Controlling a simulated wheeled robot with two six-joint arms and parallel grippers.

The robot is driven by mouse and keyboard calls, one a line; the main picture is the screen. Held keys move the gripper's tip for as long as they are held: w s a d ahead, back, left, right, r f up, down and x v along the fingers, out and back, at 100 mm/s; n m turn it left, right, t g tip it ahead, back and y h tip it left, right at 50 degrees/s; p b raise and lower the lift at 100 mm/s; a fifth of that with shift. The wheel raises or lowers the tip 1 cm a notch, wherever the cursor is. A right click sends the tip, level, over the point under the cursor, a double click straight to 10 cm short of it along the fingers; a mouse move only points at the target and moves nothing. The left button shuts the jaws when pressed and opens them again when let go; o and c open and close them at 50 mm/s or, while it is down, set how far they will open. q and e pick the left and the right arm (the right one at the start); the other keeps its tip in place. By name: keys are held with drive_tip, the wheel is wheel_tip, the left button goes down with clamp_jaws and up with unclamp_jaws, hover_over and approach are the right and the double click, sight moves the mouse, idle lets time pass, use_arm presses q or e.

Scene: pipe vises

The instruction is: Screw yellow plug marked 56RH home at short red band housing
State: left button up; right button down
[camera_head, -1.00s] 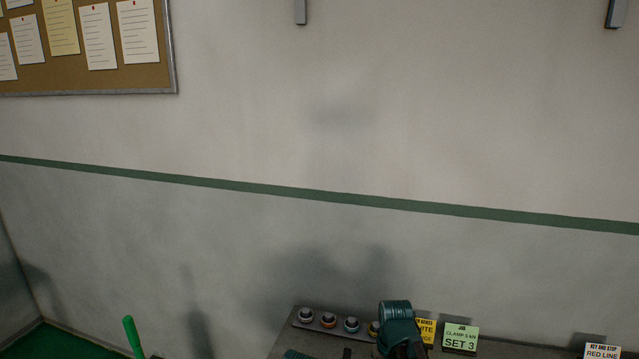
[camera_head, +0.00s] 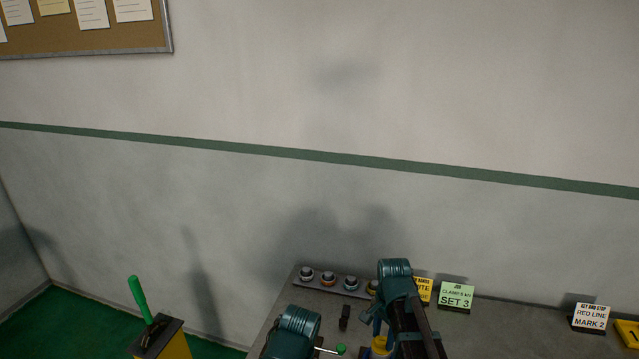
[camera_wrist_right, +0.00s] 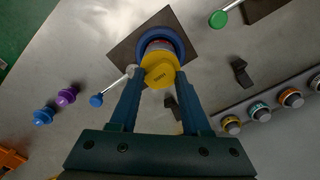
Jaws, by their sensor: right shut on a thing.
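The yellow plug (camera_wrist_right: 160,76) is between the fingertips of my right gripper (camera_wrist_right: 158,71) in the right wrist view. The gripper is shut on it. Dark marks show on its face but are too small to read. Directly behind it, in line, is a housing with a blue rim (camera_wrist_right: 176,44) and a thin red band (camera_wrist_right: 157,43). The plug covers part of the housing, and how deep it sits cannot be told. A yellow part (camera_head: 380,347) and blue fingers show low in the head view, partly behind my arm. My left gripper is not in view.
A row of several coloured-ring knobs (camera_head: 328,278) lines the bench's back left, with signs (camera_head: 456,296) to the right. A blue-tipped handle (camera_wrist_right: 97,100) and a green-tipped handle (camera_wrist_right: 218,18) stand near the housing. Purple (camera_wrist_right: 66,97) and blue plugs (camera_wrist_right: 43,116) lie left.

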drive_tip(key=shift+m, duration=0.8)
drive_tip(key=shift+m, duration=1)
drive_tip(key=m, duration=1.2)
drive_tip(key=shift+c, duration=2.2)
unclamp_jaws()
